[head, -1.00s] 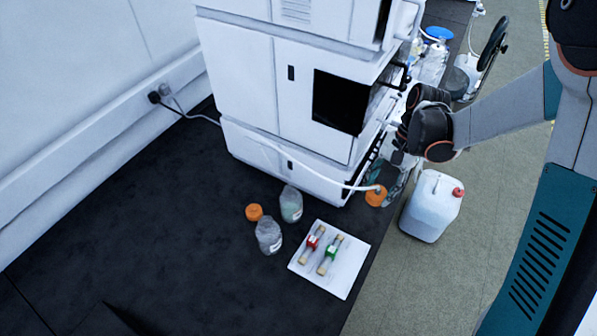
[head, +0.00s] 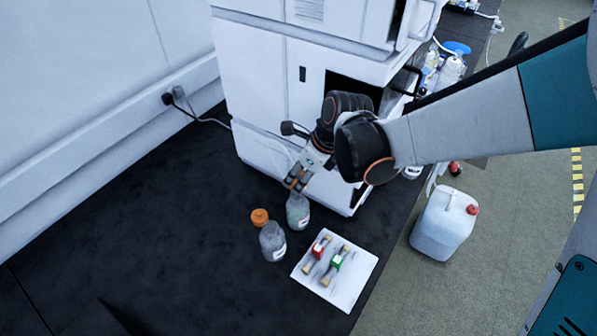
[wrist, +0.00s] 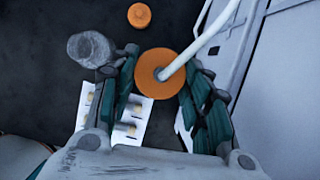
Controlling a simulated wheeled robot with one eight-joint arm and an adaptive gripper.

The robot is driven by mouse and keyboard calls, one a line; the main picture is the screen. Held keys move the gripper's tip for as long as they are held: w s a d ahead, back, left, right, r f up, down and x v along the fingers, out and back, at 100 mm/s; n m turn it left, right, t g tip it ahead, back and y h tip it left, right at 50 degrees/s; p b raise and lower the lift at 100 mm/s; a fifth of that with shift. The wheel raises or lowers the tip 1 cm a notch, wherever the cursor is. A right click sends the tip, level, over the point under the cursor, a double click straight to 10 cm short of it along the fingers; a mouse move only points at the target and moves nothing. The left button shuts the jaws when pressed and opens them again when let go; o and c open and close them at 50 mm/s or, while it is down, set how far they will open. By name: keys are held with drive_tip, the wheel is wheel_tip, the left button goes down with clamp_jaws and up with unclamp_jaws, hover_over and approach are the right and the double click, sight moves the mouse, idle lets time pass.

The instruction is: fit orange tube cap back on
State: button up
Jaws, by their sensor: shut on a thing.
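My gripper (wrist: 160,85) is shut on the orange tube cap (wrist: 150,85), which has a white tube (wrist: 205,38) running into its top. In the head view my gripper (head: 297,180) is pointing down right over the mouth of the rear clear bottle (head: 298,212). Bits of orange show between the fingers there. I cannot tell whether the cap touches the bottle's neck. In the wrist view the cap hides that bottle.
A second clear bottle (head: 272,243) stands at front left, with a plain orange cap (head: 260,217) on the bench behind it. A white tray (head: 345,299) with red- and green-labelled columns lies at front right. The white instrument stack (head: 255,105) rises behind. The bench's left side is clear.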

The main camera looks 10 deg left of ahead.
sight(300, 196)
drive_tip(key=shift+f+b, duration=1.45)
drive_tip(key=shift+f, duration=0.7)
drive_tip(key=shift+f, duration=0.1)
drive_tip(key=shift+f+b, duration=0.85)
drive_tip(key=shift+b, duration=0.1)
drive_tip(key=shift+f+b, duration=0.4)
drive_tip(key=shift+f, duration=0.05)
drive_tip(key=o, duration=1.2)
drive_tip(key=shift+c, duration=0.2)
drive_tip(key=shift+o, duration=0.4)
